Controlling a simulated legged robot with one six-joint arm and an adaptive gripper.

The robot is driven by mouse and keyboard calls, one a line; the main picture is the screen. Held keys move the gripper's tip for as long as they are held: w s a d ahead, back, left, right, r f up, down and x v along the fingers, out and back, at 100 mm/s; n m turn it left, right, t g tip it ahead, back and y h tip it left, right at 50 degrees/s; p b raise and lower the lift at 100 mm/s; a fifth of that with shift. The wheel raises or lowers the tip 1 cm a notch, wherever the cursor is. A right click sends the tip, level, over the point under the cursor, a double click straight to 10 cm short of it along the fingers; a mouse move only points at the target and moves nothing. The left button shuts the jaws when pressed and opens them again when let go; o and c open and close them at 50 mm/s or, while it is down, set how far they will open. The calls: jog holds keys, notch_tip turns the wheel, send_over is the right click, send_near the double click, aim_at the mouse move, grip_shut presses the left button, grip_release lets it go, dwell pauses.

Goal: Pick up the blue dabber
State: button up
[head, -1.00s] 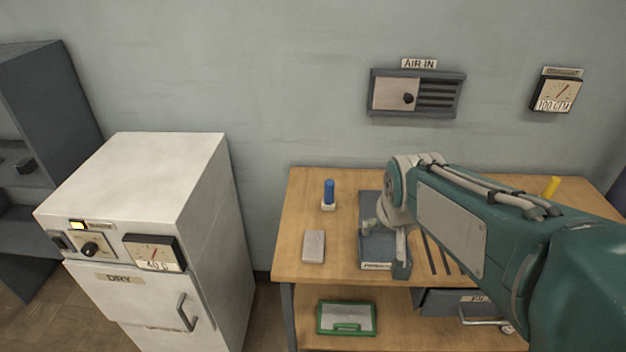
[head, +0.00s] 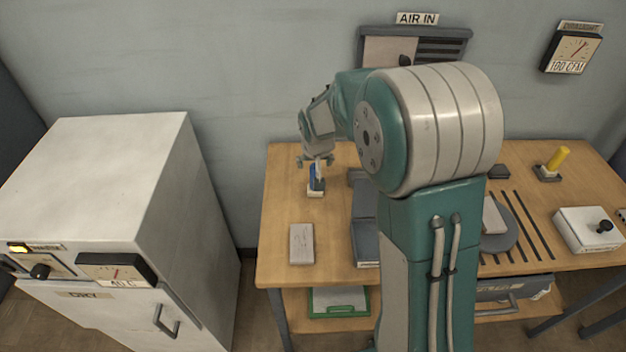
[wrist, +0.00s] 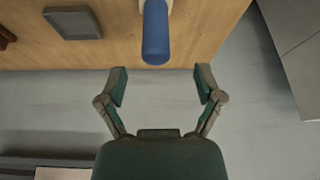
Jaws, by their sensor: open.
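The blue dabber (head: 313,178) stands upright in a small white base (head: 316,193) on the wooden table (head: 277,215), near its left back. My gripper (head: 316,161) is at the dabber's top in the head view, and its fingers partly cover the dabber. In the wrist view my gripper (wrist: 161,86) is open with nothing between its fingers. The blue dabber (wrist: 155,32) shows there just beyond the fingertips, roughly in line with the gap. I cannot tell the exact distance between them.
A grey block (head: 302,244) lies in front of the dabber. A yellow dabber (head: 558,158) stands at the far right, near a white box (head: 590,230). A white dryer cabinet (head: 110,190) stands left of the table. The wall is close behind.

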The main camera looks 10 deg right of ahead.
aim_at(315, 175)
jog(key=x, duration=0.7)
jog(key=shift+d+f, duration=0.15)
jog(key=shift+f, duration=0.15)
grip_shut()
